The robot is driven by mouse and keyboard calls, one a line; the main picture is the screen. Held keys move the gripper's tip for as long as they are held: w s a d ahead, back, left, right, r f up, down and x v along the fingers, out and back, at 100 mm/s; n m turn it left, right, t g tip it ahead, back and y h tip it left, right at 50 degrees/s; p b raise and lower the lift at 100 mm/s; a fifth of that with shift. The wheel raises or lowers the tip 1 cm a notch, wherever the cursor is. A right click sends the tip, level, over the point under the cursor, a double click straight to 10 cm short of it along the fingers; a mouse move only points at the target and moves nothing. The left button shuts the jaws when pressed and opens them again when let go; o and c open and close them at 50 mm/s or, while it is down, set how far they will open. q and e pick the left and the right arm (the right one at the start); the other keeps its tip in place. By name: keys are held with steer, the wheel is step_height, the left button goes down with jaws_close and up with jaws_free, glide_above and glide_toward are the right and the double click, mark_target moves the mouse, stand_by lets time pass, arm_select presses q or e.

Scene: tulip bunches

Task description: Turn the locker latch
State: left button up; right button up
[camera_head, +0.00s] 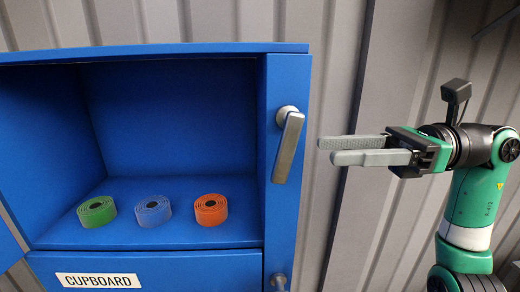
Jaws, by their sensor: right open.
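The locker (160,48) is a blue cupboard with an open upper compartment. Its latch (288,147) is a grey metal handle on a round pivot on the right front post. The handle hangs down from the pivot, tilted slightly. My right gripper (335,150) is open and empty. Its fingers point left toward the latch, with a gap between fingertips and handle. My left gripper does not show.
Green (97,211), blue (153,211) and orange (211,209) tape rolls lie on the compartment floor. A "CUPBOARD" label (98,281) is on the panel below. A second metal fitting (279,281) is lower on the post. A grey corrugated wall (340,60) stands behind.

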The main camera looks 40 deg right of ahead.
mark_target(277, 152)
steer(key=p+x, duration=0.1)
steer(key=x, duration=1)
steer(key=shift+a+p, duration=0.2)
steer(key=shift+p, duration=0.2)
jaws_close()
stand_by(0.7)
